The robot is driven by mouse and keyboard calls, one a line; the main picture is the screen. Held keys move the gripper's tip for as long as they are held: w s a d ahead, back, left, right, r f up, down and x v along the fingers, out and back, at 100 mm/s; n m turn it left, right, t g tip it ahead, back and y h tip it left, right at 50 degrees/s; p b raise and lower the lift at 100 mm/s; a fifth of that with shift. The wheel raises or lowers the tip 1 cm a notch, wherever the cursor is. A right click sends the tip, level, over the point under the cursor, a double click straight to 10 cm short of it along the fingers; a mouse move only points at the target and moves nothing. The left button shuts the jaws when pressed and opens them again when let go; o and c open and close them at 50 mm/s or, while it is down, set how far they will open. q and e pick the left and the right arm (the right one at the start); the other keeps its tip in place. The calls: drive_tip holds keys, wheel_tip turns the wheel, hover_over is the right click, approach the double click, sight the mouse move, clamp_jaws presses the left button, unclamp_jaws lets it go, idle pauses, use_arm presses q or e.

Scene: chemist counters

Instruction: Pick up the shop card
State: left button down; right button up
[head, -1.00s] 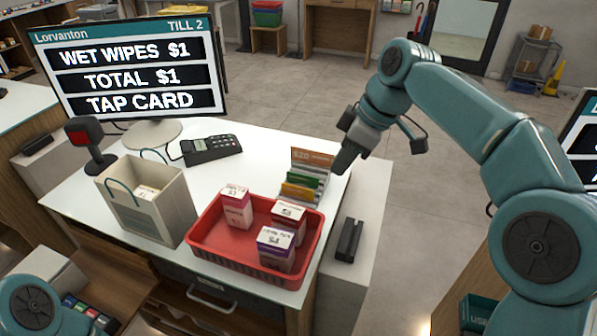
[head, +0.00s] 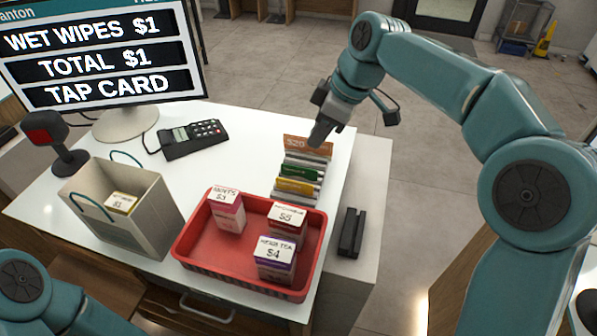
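A small card rack (head: 296,172) stands on the white counter behind the red tray. It holds an orange card marked $20 (head: 306,147) at the back, with a green card (head: 300,173) and a yellow card (head: 296,188) in front. I cannot read which of these is the shop card. My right gripper (head: 320,136) points down at the rack's back edge and overlaps the top of the orange card. I cannot tell whether it touches the card, or whether its fingers are apart. My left gripper is out of view; only part of my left arm shows at lower left.
The red tray (head: 194,256) with several boxes stands in front of the rack. A card reader (head: 192,139), a paper bag (head: 122,204) with a box inside, a scanner (head: 56,143) and a till screen (head: 105,62) reading TAP CARD stand to the left. The counter between reader and rack is clear.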

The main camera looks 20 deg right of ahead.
hover_over(298, 168)
drive_tip(key=s+d, duration=0.2)
drive_tip(key=f, duration=0.5)
drive_tip(key=shift+w+a, duration=0.2)
drive_tip(key=shift+w, duration=0.05)
drive_tip(key=shift+s+f, duration=0.1)
drive_tip(key=shift+f, duration=0.1)
drive_tip(key=x, duration=0.5)
drive_tip(key=shift+d+f+p, duration=0.2)
drive_tip(key=shift+f+p, duration=0.1)
drive_tip(key=shift+f, duration=0.1)
drive_tip(key=shift+w+a+f, duration=0.1)
drive_tip(key=shift+w+a, duration=0.05)
drive_tip(key=shift+w, duration=0.15)
drive_tip(key=shift+s, duration=0.1)
clamp_jaws()
